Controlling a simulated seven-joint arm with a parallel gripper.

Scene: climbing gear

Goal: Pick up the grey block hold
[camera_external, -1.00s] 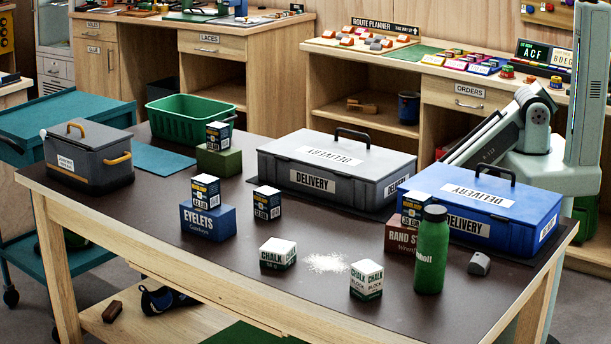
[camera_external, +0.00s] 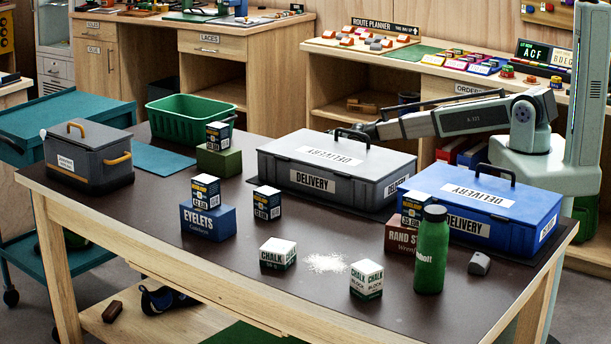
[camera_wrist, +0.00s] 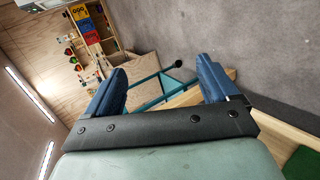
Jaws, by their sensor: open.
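A small grey block (camera_external: 480,263), which looks like the grey block hold, lies on the dark tabletop near the right end, just right of the green bottle (camera_external: 431,250) and in front of the blue delivery box (camera_external: 480,205). My gripper is far from it, at the end of my arm behind the grey delivery box; its fingers cannot be made out in the external view. In the wrist view my gripper (camera_wrist: 162,78) shows two blue fingers wide apart with nothing between them. The grey block is not seen in the wrist view.
Chalk blocks (camera_external: 367,279) and a spill of white powder (camera_external: 326,262) lie left of the bottle. The grey delivery box (camera_external: 312,180) has an upright handle. A brown box (camera_external: 402,240) carries a smaller box. Bare tabletop surrounds the grey block's front.

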